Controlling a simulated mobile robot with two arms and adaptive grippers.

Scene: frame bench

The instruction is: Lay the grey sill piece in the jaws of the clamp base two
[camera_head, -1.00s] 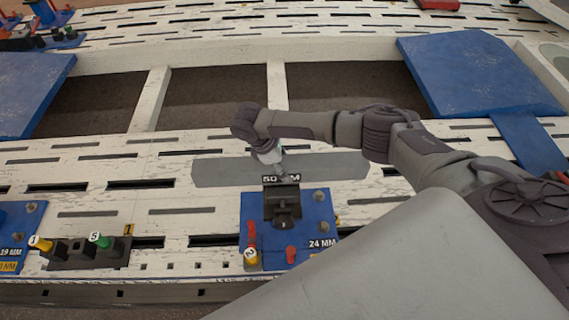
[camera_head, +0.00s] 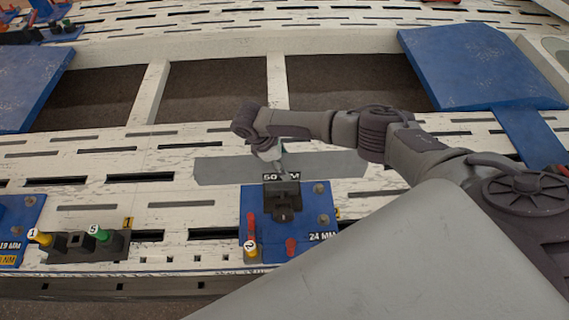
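The grey sill piece (camera_head: 325,164) is a long flat grey bar lying left to right just behind the clamp base two. My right gripper (camera_head: 279,167) points down at the middle of the bar, just behind the jaws. It covers part of the bar and of a label at the jaws' back. Its fingers are too small to tell whether they grip the bar. My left gripper is not in view.
A black block with yellow and green knobs (camera_head: 75,246) stands left of the clamp base, with another blue plate (camera_head: 15,222) at the left edge. Blue panels (camera_head: 480,70) lie at the far right and far left. The slotted white bench (camera_head: 110,170) is clear left of the bar.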

